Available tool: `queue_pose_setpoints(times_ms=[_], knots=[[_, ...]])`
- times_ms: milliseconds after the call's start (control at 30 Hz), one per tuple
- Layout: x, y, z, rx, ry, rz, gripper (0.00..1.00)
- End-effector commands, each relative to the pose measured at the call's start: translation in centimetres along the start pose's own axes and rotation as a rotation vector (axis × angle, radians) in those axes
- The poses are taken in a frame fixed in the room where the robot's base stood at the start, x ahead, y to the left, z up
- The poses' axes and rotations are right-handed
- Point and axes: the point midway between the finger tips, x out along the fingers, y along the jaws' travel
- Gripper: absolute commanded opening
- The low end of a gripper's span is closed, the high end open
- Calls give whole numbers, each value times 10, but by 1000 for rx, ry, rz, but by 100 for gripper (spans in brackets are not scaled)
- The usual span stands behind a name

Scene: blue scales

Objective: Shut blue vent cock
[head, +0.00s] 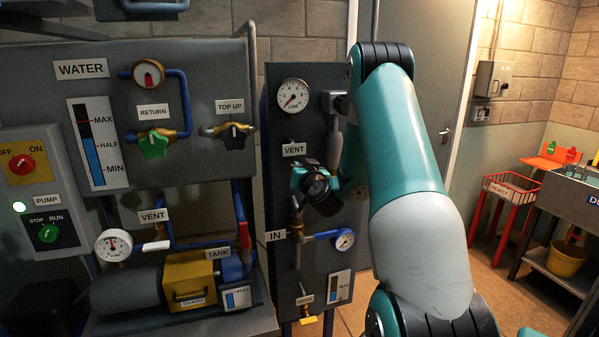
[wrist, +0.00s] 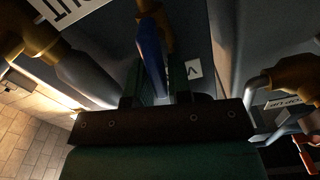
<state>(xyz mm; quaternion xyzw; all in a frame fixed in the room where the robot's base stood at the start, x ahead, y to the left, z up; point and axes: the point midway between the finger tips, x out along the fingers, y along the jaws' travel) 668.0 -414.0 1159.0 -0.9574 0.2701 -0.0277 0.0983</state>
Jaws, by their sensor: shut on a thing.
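The blue vent cock lever (wrist: 150,60) shows in the wrist view as a long blue handle on a brass body (wrist: 157,12). My gripper (wrist: 155,85) has its two dark fingers shut on the lever, one on each side. In the head view my gripper (head: 318,187) is at the narrow grey panel, just below the VENT label (head: 293,150). There my wrist and gripper hide the cock, so its angle cannot be told from that view.
A LINE gauge (head: 293,96) sits above the label. A brass fitting with blue pipe and small gauge (head: 344,239) is below my gripper. The WATER panel (head: 190,100) stands left. In the wrist view, grey pipes with brass fittings flank my gripper on both sides.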

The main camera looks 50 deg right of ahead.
Motion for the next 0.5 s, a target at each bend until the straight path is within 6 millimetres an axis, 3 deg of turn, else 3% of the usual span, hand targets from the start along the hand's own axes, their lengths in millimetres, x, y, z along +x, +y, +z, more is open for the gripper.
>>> queue_pose_setpoints(times_ms=[500], knots=[[0, 9, 4, 484, -2, 0, 0]])
